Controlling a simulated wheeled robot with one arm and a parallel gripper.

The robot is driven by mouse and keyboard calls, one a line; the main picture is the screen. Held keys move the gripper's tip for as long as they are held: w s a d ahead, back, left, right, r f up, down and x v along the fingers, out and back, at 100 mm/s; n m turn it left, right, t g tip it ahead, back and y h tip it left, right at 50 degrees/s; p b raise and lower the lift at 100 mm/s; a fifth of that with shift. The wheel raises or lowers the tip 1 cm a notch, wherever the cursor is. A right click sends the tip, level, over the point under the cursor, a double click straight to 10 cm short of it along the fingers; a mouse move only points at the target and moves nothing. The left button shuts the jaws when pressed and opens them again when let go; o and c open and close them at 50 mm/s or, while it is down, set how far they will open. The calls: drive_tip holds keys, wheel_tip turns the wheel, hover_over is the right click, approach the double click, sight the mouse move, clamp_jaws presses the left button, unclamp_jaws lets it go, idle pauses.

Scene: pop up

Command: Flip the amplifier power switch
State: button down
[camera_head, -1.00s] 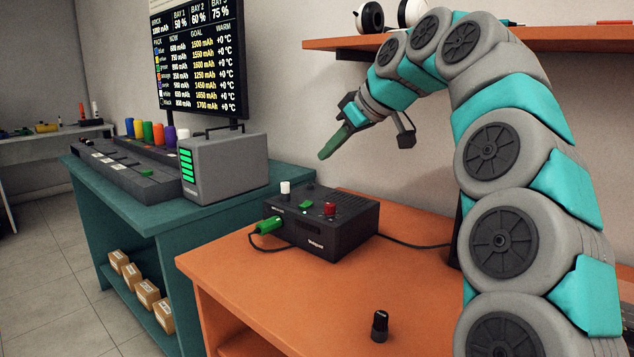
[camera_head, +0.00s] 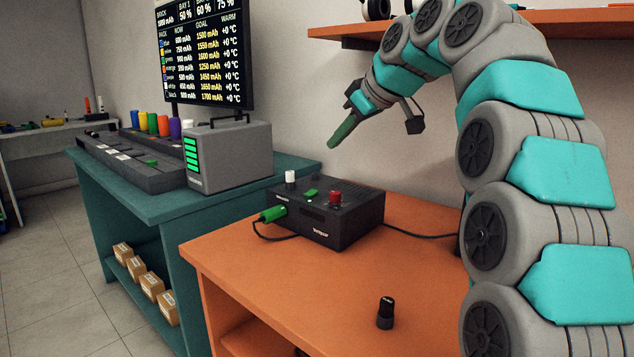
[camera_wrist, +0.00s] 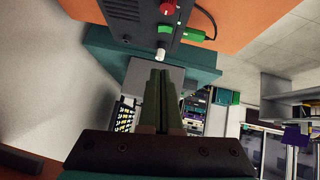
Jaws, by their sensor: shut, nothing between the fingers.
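The amplifier (camera_head: 340,221) is a black box on the orange table, with a white knob (camera_head: 291,177), a green switch (camera_head: 311,193) and a red knob (camera_head: 335,197) on top. A green plug (camera_head: 272,214) sits in its front left side. My gripper (camera_head: 338,138) is above and behind the amplifier, apart from it, its green fingers closed together and empty. In the wrist view the amplifier (camera_wrist: 133,10) is at the top edge, with its white knob (camera_wrist: 161,54) just beyond the fingertips (camera_wrist: 158,76). The green switch (camera_wrist: 167,29) also shows there.
A grey battery box (camera_head: 235,155) and charger stand on the teal bench (camera_head: 180,200) at left. A shelf (camera_head: 400,33) hangs above. A cable runs right from the amplifier.

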drive_tip(key=shift+w+a+f, duration=0.1)
hover_over(317, 197)
drive_tip(key=f, duration=0.7)
drive_tip(key=shift+a+f, duration=0.15)
drive_tip(key=shift+a, duration=0.1)
drive_tip(key=shift+s+d+f, duration=0.2)
drive_tip(key=shift+f, duration=0.55)
drive_tip(key=shift+w+f, duration=0.15)
drive_tip(key=shift+f, duration=0.85)
